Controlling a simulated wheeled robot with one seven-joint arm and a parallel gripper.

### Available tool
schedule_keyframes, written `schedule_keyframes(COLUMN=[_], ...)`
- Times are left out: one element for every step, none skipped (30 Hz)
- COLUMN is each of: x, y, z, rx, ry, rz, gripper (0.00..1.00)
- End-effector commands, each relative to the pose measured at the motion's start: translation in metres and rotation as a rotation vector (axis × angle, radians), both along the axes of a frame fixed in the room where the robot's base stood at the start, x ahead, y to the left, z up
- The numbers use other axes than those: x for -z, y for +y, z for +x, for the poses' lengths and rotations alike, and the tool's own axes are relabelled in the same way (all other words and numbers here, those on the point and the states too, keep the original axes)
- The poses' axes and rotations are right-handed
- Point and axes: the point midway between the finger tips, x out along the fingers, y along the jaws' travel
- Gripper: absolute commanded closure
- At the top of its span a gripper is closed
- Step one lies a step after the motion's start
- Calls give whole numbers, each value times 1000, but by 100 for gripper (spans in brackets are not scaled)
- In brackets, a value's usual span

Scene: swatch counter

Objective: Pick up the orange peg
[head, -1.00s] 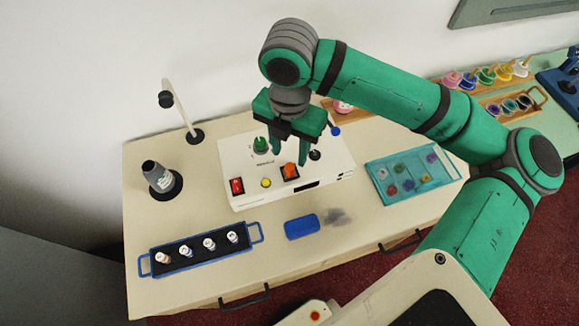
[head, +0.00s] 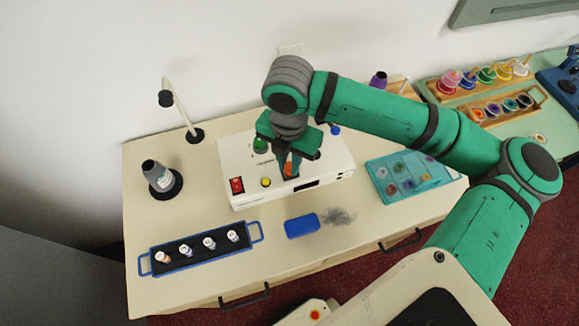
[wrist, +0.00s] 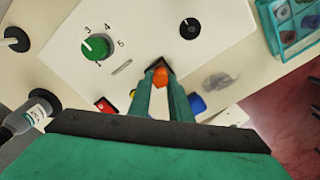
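The orange peg (head: 288,169) stands at its dark square seat on the front part of a white control box (head: 222,160). In the wrist view the orange peg (wrist: 160,77) shows between the tips of my two green fingers. My gripper (head: 289,166) points down over the box, its fingers close together on both sides of the peg. In the wrist view my gripper (wrist: 161,82) looks shut on the peg, with no clear gap. The peg's lower end is hidden.
On the box are a green dial (wrist: 96,47), a red switch (head: 237,185) and a yellow button (head: 266,182). A vial rack (head: 170,268), a blue block (head: 302,226) and a teal tray (head: 374,176) stand around it. A dark bottle (head: 158,176) is at left.

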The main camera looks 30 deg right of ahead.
Motion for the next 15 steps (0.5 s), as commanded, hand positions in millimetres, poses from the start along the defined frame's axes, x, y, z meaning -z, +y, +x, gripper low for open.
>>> schedule_keyframes(x=[0, 0, 0, 0, 0, 0, 0, 0, 0, 0, -1, -2, -3, -4, -7], y=[0, 0, 0, 0, 0, 0, 0, 0, 0, 0, 0, 0, 0, 0, 0], z=[0, 0, 0, 0, 0, 0, 0, 0, 0, 0, 0, 0, 0, 0, 0], rx=[0, 0, 0, 0, 0, 0, 0, 0, 0, 0, 0, 0, 0, 0, 0], ry=[0, 0, 0, 0, 0, 0, 0, 0, 0, 0, 0, 0, 0, 0, -1], rz=[0, 0, 0, 0, 0, 0, 0, 0, 0, 0, 0, 0, 0, 0, -1], gripper=[100, 100, 100, 100, 100, 100, 100, 100, 100, 100, 100, 100, 100, 100, 100])
